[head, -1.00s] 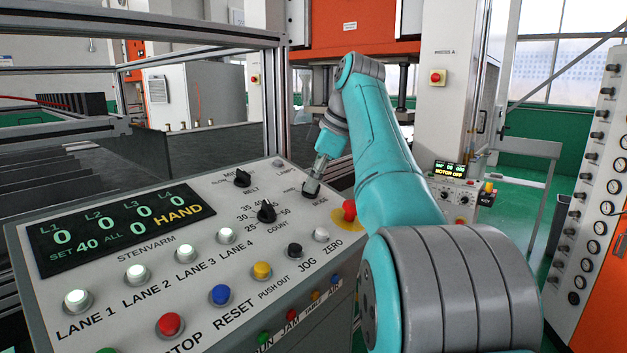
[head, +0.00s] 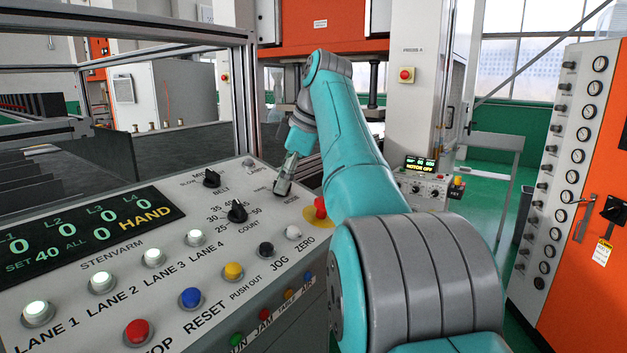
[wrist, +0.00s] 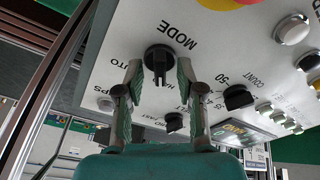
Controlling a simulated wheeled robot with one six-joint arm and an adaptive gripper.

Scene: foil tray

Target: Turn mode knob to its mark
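The mode knob (wrist: 160,58) is a round black knob with a raised grip bar, by the word MODE on the light grey control panel (head: 262,228). In the wrist view its bar points down the picture, towards a partly hidden label starting with H; AUTO lies to the left. My gripper (wrist: 159,68) is open, with one finger on each side of the knob. Gaps show between the fingers and the knob. In the head view my gripper (head: 284,184) is over the panel's far right corner and hides most of the knob. The panel display (head: 90,228) reads HAND.
A belt knob (head: 211,178) and a count knob (head: 237,211) stand left of my gripper. A red mushroom button (head: 320,207) on a yellow disc is close on its right. Lit white buttons and several coloured buttons line the panel's front. A metal frame post (head: 247,100) rises behind.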

